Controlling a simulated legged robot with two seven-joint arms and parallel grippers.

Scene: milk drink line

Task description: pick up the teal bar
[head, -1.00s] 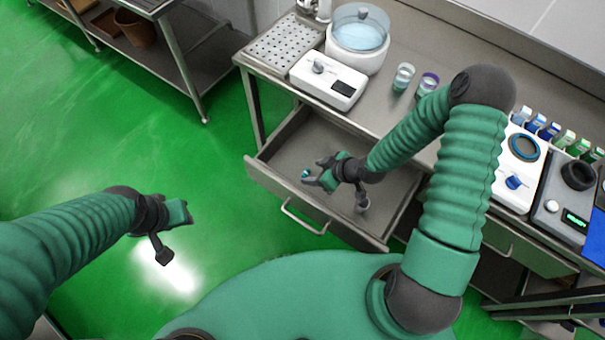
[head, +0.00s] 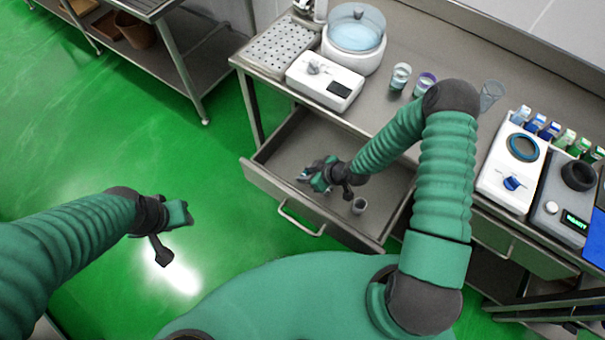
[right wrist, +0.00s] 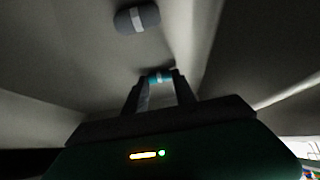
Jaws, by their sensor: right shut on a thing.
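The teal bar (right wrist: 160,77) shows in the right wrist view as a small teal piece with a pale band, between my fingertips. My right gripper (right wrist: 158,82) is shut on it, inside the open drawer (head: 290,207). In the head view my right gripper (head: 308,174) is low in the drawer's left part, and its fingers hide most of the bar. I cannot tell whether the bar is clear of the drawer floor. My left gripper (head: 186,213) hangs over the green floor at the left; its fingers are too unclear to judge.
A dark rounded piece with a pale band (right wrist: 137,18) lies beyond the bar. The counter above holds a white scale (head: 325,80), a lidded bath (head: 354,38) and glasses (head: 400,76).

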